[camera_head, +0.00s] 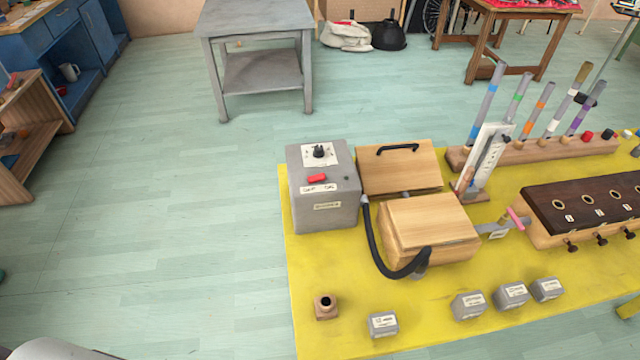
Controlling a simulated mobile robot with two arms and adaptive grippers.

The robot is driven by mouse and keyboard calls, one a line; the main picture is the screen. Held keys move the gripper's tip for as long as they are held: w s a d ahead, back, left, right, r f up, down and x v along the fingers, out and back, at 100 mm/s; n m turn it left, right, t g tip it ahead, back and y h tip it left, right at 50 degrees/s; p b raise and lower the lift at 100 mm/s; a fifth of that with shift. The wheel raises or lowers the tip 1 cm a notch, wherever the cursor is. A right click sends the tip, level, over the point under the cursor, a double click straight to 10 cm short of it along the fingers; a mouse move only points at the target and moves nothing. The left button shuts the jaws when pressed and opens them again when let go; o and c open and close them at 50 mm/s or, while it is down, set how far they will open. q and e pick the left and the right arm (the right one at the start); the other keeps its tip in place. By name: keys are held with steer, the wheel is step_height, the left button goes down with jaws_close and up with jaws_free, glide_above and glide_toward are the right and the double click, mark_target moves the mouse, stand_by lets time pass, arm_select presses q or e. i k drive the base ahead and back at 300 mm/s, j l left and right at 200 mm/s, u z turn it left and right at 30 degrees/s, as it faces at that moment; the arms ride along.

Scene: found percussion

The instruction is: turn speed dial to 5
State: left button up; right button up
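The speed dial appears to be a black knob (319,151) on a white plate on top of a grey box (325,212). The plate has small markings around the knob. They are too small to read, so I cannot tell its setting. A red switch (317,178) and a white label (319,188) sit in front of the dial on the same box. The box stands at the left end of the yellow table (450,280). Neither of my grippers is in view, and nothing touches the dial.
A black hose (376,245) runs from the grey box to a wooden box (432,222). Another wooden box with a black handle (399,172) stands behind. Several grey weights (383,325) lie along the front. The floor left of the table is clear.

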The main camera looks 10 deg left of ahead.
mark_target(319, 152)
steer(key=k+j+z, duration=0.1)
steer(key=z, duration=0.25)
steer(key=k+j+z, duration=0.15)
steer(key=z, duration=0.2)
steer(key=k+j+z, duration=0.15)
steer(key=z, duration=0.2)
